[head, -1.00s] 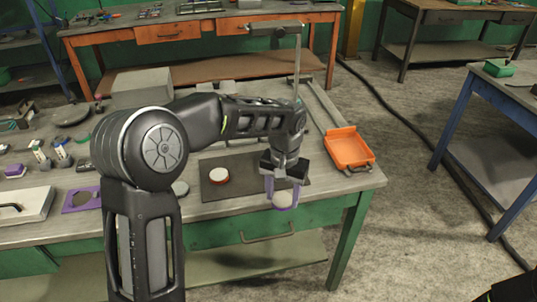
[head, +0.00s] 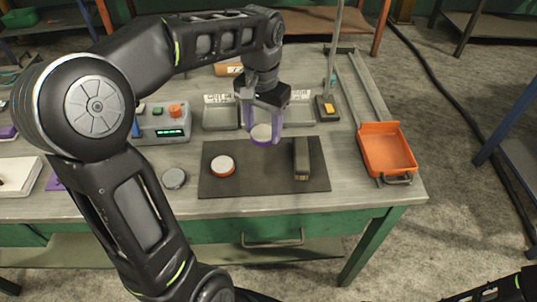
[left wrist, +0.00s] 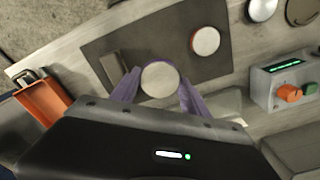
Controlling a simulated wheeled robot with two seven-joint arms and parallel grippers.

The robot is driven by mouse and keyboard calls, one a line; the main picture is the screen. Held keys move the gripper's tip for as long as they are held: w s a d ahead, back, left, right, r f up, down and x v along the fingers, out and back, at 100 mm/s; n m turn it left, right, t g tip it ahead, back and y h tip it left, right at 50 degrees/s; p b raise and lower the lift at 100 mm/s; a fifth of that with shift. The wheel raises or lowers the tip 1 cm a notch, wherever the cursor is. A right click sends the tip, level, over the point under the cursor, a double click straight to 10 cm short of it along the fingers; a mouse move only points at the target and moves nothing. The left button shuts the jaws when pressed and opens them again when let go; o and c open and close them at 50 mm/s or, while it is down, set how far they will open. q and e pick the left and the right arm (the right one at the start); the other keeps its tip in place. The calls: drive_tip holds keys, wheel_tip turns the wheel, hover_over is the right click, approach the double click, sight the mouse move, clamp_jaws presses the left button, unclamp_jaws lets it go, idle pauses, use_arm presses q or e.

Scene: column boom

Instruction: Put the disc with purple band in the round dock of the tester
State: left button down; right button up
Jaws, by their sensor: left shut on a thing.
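My left gripper (head: 262,125) is shut on a pale-topped disc (head: 261,132), held in the air over the back part of the dark mat. In the left wrist view the disc (left wrist: 160,79) sits between the two purple fingertips. The fingers cover most of its side, so I cannot clearly tell its band from the purple fingers. The tester (head: 165,122) is a grey box with a green display and an orange-red knob, left of the gripper and partly behind my arm. It also shows in the left wrist view (left wrist: 268,90). I cannot make out its round dock.
A red-banded disc (head: 222,165) and a dark block (head: 302,160) are on the dark mat (head: 265,182). A grey disc (head: 174,178) lies left of the mat. Grey labelled trays (head: 219,117) stand behind. An orange tray (head: 388,152) is at the right table edge.

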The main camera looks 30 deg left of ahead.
use_arm(q)
drive_tip(key=shift+s+r, duration=0.1)
drive_tip(key=shift+s, duration=0.05)
drive_tip(key=shift+f, duration=0.35)
hover_over(263, 164)
wheel_tip(263, 164, down, 6)
drive_tip(key=shift+r, duration=0.15)
drive_tip(key=shift+d+f, duration=0.1)
drive_tip(key=shift+f, duration=1.75)
drive_tip(key=shift+f, duration=0.2)
drive_tip(key=c, duration=0.6)
unclamp_jaws()
drive_tip(key=shift+o, duration=0.2)
drive_tip(key=shift+r, duration=0.15)
